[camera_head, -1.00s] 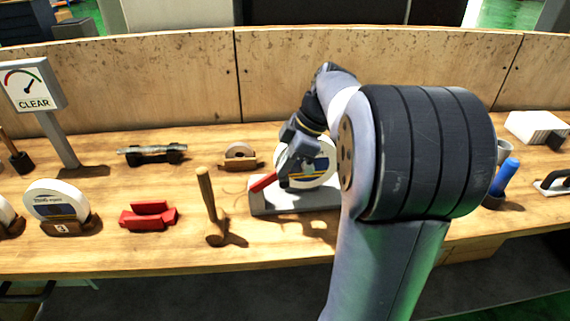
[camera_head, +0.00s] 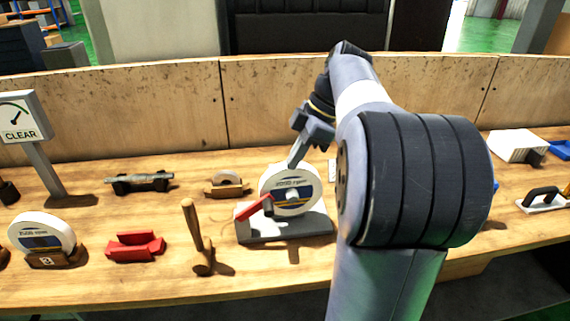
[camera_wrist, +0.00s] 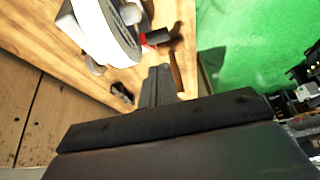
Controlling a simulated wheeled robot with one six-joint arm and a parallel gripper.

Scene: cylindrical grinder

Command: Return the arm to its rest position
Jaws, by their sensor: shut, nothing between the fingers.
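In the wrist view the shut fingers (camera_wrist: 160,72) point toward the bench edge, and the wheel (camera_wrist: 104,28) shows at the upper left, apart from the fingers. My upper arm hides part of the bench to the right of the wheel.
A hammer (camera_head: 197,240) stands left of the base, with a red block (camera_head: 135,246) and a wheel in a wooden stand (camera_head: 43,236) further left. A gauge sign reading CLEAR (camera_head: 21,117) stands at far left. A wooden back panel (camera_head: 150,112) runs behind.

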